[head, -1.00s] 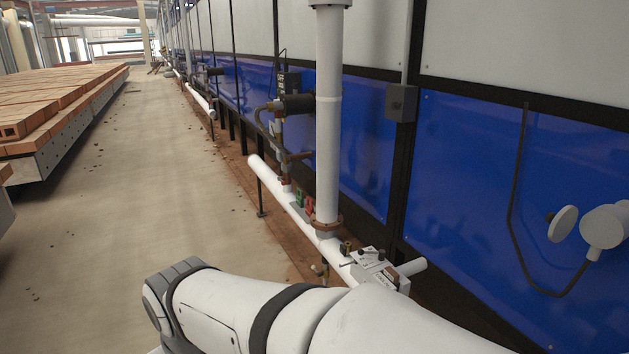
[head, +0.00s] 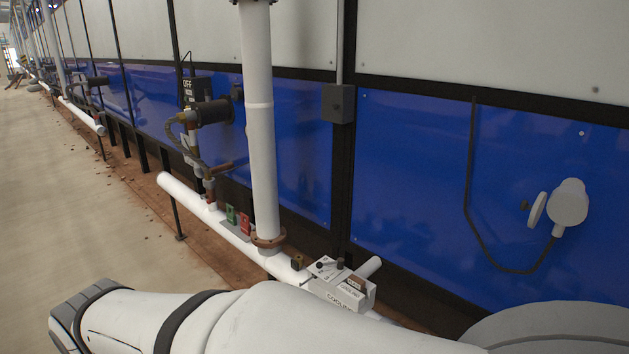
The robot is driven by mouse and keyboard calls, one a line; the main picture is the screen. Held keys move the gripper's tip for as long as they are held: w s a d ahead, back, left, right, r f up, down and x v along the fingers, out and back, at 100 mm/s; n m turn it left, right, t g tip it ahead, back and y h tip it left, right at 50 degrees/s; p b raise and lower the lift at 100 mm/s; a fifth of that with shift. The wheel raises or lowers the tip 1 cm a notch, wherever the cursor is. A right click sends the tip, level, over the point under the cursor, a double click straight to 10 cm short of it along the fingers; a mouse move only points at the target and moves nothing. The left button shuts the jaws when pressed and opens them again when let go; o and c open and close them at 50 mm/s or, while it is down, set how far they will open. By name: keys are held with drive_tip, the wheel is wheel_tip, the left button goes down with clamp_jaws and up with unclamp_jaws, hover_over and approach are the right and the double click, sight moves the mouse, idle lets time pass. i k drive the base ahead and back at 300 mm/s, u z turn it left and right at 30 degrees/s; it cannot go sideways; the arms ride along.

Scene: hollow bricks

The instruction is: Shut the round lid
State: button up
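The round lid (head: 538,210) is a pale disc seen nearly edge-on at the right of the head view. It stands open, swung out to the left of a white round fitting (head: 569,201) on the blue wall panel. The join between lid and fitting is too small to make out. My white arm crosses the bottom of the view, well below and left of the lid. My gripper is not in view.
A dark cable (head: 471,180) loops down the blue panel (head: 410,170) beneath the fitting. A white vertical pipe (head: 260,130) and a low white pipe (head: 185,193) with a control box (head: 340,285) stand left of it. Bare floor (head: 60,200) lies far left.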

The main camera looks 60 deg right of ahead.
sight(537, 210)
drive_tip(key=z, duration=3.55)
drive_tip(key=i, duration=1)
drive_tip(key=z, duration=0.3)
drive_tip(key=k, duration=1.05)
drive_tip(key=z, duration=0.05)
drive_tip(key=i, duration=0.6)
